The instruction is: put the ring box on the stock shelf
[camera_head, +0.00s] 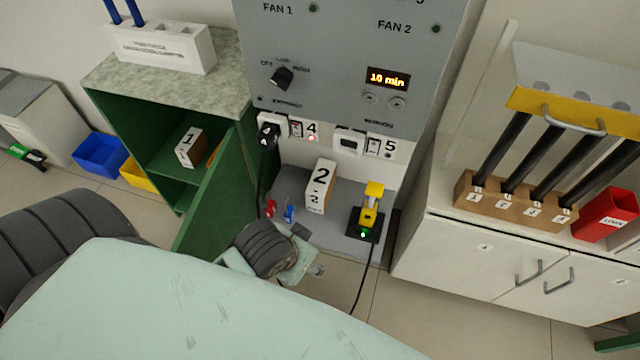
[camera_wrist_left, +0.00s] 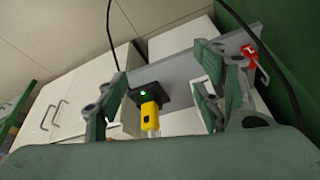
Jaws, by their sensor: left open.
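Two white-fronted boxes show in the head view. The box marked 2 (camera_head: 320,187) stands upright on a grey ledge (camera_head: 337,236) under the control panel. The box marked 1 (camera_head: 188,147) stands on a shelf inside the open green cabinet (camera_head: 160,171). I cannot tell from the labels which is the ring box, or which surface is the stock shelf. My left gripper (camera_head: 297,258) is in front of the ledge, below the box marked 2 in the picture. In the left wrist view its fingers (camera_wrist_left: 163,65) are spread apart, with nothing visibly held.
A yellow device on a black base (camera_head: 371,205) stands right of the box marked 2, its cable hanging down. Small red (camera_head: 270,208) and blue (camera_head: 290,213) items lie left. The green cabinet door (camera_head: 215,205) stands open. Black rods in a brown block (camera_head: 515,205) are at right.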

